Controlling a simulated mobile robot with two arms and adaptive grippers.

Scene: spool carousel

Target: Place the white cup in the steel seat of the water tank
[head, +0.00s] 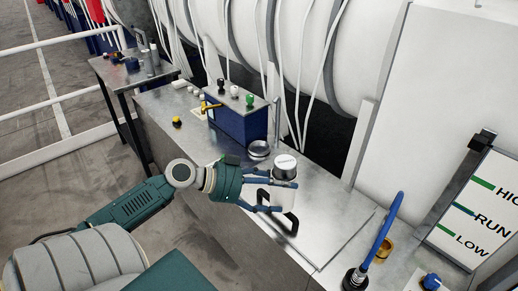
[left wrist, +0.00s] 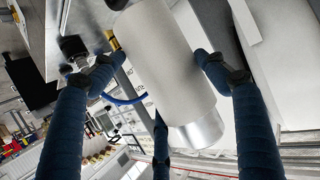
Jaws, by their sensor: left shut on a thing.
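My left gripper (head: 272,196) is shut around a white cup (head: 284,190) above the steel bench. The cup is roughly upright, with a silver end (head: 286,166) facing up. In the left wrist view, the blue fingers of my left gripper (left wrist: 155,75) stand on both sides of the white cup (left wrist: 168,65), and its silver end (left wrist: 196,132) shows at the lower right. A round steel seat (head: 258,149) is on the bench beside a blue box with a steel top, likely the water tank (head: 238,124). The seat is just behind and left of the cup, apart from it. My right gripper is not in view.
Black, white and green knobs (head: 249,100) stand on the blue box. A thin steel post (head: 277,122) rises beside it. A blue hose (head: 384,236), a brass ring (head: 385,247) and a level sign (head: 478,210) are at right.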

